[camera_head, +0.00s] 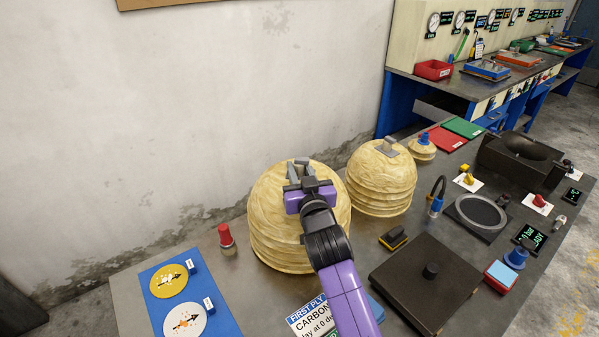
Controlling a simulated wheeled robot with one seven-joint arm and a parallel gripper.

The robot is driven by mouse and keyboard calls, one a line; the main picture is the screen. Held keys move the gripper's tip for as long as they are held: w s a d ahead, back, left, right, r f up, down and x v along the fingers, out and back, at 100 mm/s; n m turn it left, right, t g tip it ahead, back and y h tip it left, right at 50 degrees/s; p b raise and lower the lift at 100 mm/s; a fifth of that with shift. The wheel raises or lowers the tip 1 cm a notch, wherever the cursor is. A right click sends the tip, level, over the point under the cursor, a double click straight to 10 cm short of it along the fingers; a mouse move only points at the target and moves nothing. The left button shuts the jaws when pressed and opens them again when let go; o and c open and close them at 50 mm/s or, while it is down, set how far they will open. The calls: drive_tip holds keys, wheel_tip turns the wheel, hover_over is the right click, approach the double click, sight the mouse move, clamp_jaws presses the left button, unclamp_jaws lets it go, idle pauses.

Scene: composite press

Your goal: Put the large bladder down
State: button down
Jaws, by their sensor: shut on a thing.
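The large bladder (268,225) is a big cream, ribbed dome at the left of the workbench. My gripper (299,170) is over its top and is shut on its grey handle. The purple and black arm covers part of the dome's right front. The dome stands upright, with its lower rim close to the bench top. I cannot tell whether it touches the bench. The handle is partly hidden by my gripper.
A medium ribbed dome (381,185) stands close to the right, and a small one (422,153) lies beyond it. A red-capped bottle (227,240) and a blue board (206,315) are at the left. A dark square plate (405,285) lies at the front right.

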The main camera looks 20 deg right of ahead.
drive_tip(key=shift+f, duration=0.45)
drive_tip(key=shift+f, duration=0.15)
drive_tip(key=c, duration=1.1)
unclamp_jaws()
drive_tip(key=shift+c, duration=0.2)
drive_tip(key=shift+r, duration=0.2)
drive_tip(key=shift+s+f, duration=0.1)
drive_tip(key=shift+s, duration=0.15)
drive_tip(key=s, duration=0.3)
drive_tip(key=s+b, duration=0.1)
drive_tip(key=s, duration=0.3)
drive_tip(key=s+a+b, duration=0.1)
drive_tip(key=s, duration=0.3)
drive_tip(key=shift+s, duration=0.25)
